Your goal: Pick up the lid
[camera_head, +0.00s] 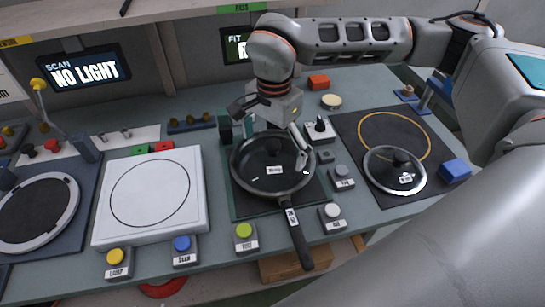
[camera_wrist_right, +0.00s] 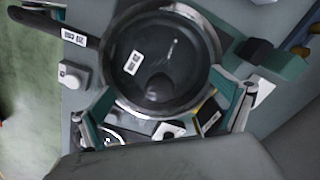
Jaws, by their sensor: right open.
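The lid (camera_head: 381,178) is a round glass disc with a metal rim, a black knob and a small label. It lies on the dark mat at the right in the head view, below an orange ring. The lower left of the wrist view shows part of what looks like it, mostly hidden. My right gripper (camera_head: 268,132) is open and empty over the far side of the black pan (camera_head: 258,178), left of the lid and apart from it. Its spread fingers also show in the wrist view (camera_wrist_right: 165,110). My left gripper is not in view.
The pan sits on a green-edged dark pad, its handle (camera_head: 296,235) pointing to the front edge. A blue block (camera_head: 455,170) stands right of the lid. A white square plate (camera_head: 150,228) is left of the pan. Several labelled buttons line the front; a shelf runs along the back.

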